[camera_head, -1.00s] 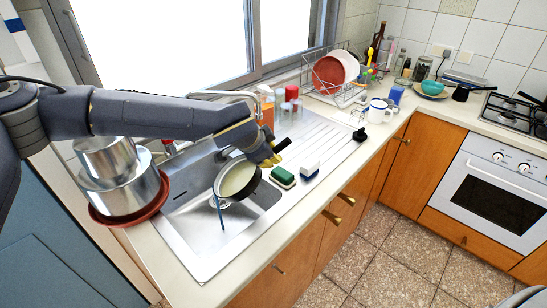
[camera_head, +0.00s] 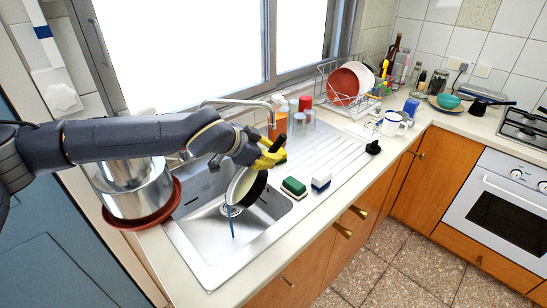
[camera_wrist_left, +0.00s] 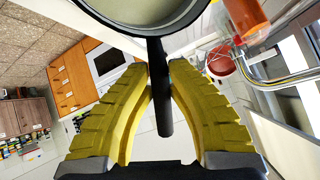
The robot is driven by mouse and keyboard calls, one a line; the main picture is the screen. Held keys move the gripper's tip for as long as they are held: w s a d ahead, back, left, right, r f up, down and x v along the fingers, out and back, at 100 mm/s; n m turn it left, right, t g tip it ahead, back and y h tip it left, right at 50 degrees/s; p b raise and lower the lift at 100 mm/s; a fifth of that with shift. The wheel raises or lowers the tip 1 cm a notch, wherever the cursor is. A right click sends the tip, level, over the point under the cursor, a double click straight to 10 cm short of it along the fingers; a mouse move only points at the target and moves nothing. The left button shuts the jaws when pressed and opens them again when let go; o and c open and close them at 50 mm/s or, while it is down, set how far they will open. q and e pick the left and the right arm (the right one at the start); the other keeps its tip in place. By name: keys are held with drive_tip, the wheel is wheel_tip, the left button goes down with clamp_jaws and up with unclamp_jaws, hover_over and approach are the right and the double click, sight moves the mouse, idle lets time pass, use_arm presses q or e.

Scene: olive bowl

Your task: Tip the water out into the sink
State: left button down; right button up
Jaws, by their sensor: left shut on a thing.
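My left gripper (camera_head: 268,158) is shut on the black handle of a pan (camera_head: 240,184) and holds it over the sink (camera_head: 203,238). The pan is steeply tilted, with its pale inside facing left and its dark underside to the right. A thin blue streak (camera_head: 231,224), which looks like water, runs from its lower lip down into the basin. In the left wrist view the yellow fingers (camera_wrist_left: 160,80) close around the handle, and the pan's rim (camera_wrist_left: 150,29) shows at the top. How much water is inside cannot be told. My right gripper is not in view.
Steel pots (camera_head: 134,190) stand in a red-brown basin (camera_head: 165,212) left of the sink. A faucet (camera_head: 240,102) arches behind the pan. A dish rack (camera_head: 350,85) stands farther right.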

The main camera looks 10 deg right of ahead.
use_arm(q)
drive_tip(key=shift+w+a+r+h, duration=0.2)
drive_tip(key=shift+a+r+h, duration=0.2)
drive_tip(key=shift+a+r, duration=0.3)
drive_tip(key=w+a+r+n+h, duration=0.2)
drive_tip(key=a+h, duration=0.4)
drive_tip(key=a, duration=0.5)
drive_tip(key=shift+w+a+n+t, duration=0.25)
drive_tip(key=shift+w+n+t, duration=0.05)
drive_tip(key=shift+n, duration=0.3)
idle(0.5)
drive_tip(key=shift+a, duration=0.1)
idle(0.3)
idle(1.4)
